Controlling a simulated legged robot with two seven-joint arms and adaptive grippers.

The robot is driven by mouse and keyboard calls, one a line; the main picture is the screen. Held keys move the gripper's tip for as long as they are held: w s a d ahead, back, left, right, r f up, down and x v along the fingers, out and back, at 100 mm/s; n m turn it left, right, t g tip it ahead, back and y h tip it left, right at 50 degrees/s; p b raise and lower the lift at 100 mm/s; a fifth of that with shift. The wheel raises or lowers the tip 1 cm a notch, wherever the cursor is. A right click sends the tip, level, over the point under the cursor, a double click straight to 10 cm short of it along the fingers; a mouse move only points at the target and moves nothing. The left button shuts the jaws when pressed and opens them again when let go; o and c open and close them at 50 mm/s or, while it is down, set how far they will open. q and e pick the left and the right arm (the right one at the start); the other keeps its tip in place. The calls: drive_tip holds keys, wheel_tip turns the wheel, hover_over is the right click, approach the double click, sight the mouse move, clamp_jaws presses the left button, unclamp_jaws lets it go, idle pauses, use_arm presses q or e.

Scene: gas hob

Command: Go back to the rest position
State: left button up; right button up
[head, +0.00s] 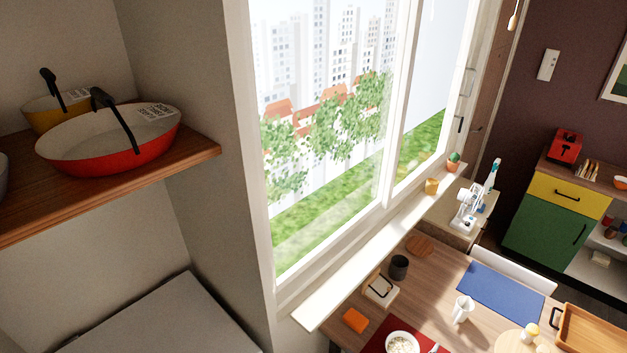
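Neither of my grippers is in the head view, and no part of my arms shows. The view is tilted and looks past a wall shelf and a window toward a dining table (440,264). The gas hob is not recognisable in this view. A pale flat-topped surface (165,325) shows at the lower left, cut off by the bottom edge, and I cannot tell what it is.
A window sill (335,297) borders the table. The table carries a blue mat (500,285), a white pitcher (462,309) and a wooden tray (590,335).

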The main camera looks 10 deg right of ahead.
drive_tip(key=s+a+f+m+g+y, duration=0.2)
drive_tip(key=s+a+m+g+y, duration=0.85)
drive_tip(key=s+a+m, duration=1.15)
wheel_tip(320, 180, down, 27)
drive_tip(key=w+m+t+y+b, duration=0.1)
drive_tip(key=w+m+y+b, duration=0.15)
drive_tip(key=b, duration=0.25)
use_arm(q)
drive_tip(key=w+f+b, duration=0.3)
drive_tip(key=f+b, duration=0.2)
drive_tip(key=f, duration=0.3)
drive_tip(key=shift+w+d+f, duration=0.2)
drive_tip(key=shift+d, duration=0.15)
use_arm(e)
drive_tip(key=s+d+f, duration=0.1)
drive_tip(key=s+f, duration=0.7)
drive_tip(key=f, duration=0.4)
drive_tip(key=s+f+g, duration=0.1)
drive_tip(key=s+f, duration=0.7)
drive_tip(key=f, duration=0.3)
drive_tip(key=shift+s+d+f+n, duration=0.4)
drive_tip(key=shift+n, duration=0.05)
use_arm(q)
drive_tip(key=shift+w, duration=0.15)
use_arm(e)
drive_tip(key=shift+s, duration=0.1)
